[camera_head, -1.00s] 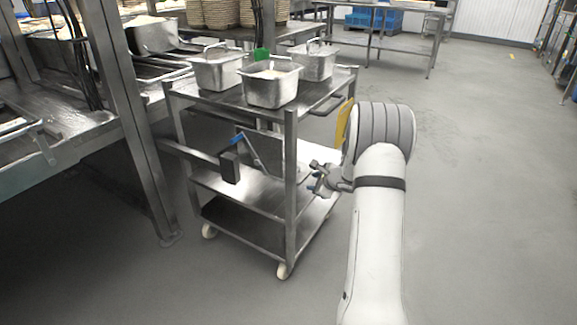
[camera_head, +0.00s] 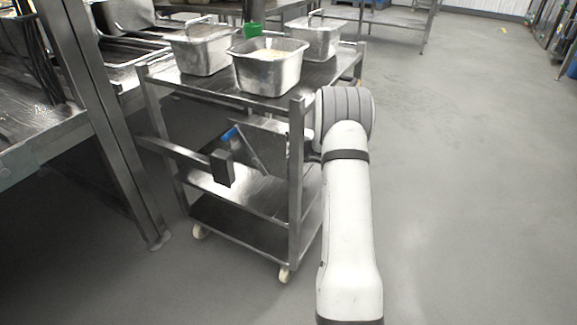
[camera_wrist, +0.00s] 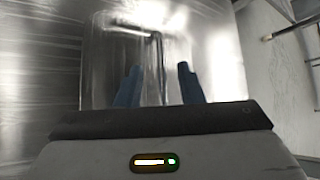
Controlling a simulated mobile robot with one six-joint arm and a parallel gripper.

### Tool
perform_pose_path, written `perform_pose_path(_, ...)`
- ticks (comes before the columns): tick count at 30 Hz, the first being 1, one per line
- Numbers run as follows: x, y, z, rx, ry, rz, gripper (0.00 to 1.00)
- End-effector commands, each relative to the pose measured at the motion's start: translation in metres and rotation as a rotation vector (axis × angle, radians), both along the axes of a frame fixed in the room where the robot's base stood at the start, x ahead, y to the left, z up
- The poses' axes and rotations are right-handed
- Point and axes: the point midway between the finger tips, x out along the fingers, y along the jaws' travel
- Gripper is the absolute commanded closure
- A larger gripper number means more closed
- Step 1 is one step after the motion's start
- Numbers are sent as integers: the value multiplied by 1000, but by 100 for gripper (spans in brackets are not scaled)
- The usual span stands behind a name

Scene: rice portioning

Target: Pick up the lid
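The lid (camera_wrist: 100,60) appears in the wrist view as a shiny rectangular metal sheet with rounded corners, with a thin bar like a handle (camera_wrist: 156,48) on it. My gripper (camera_wrist: 160,67) has two blue fingers, set apart and pointing at the lid. The lower part of the bar lies between the fingers in the picture; I cannot tell whether they touch it. Nothing is visibly held.
The metal cart (camera_head: 215,92) has a post close to my arm. Its top carries an open pan of rice (camera_head: 268,76) and two pans with handles, left (camera_head: 203,55) and right (camera_head: 318,40). The floor (camera_head: 460,180) at right is clear.

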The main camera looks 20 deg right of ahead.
Motion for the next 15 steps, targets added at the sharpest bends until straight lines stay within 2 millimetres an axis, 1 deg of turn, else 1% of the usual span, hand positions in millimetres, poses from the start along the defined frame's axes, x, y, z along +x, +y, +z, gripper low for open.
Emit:
perform_pose_path(1,5,0,-6,-1,1,0,66)
perform_pose_path(4,10,-1,-8,0,-1,-2,66)
perform_pose_path(11,10,-2,-8,0,-1,-6,66)
perform_pose_path(15,10,-3,-8,0,-1,-6,77)
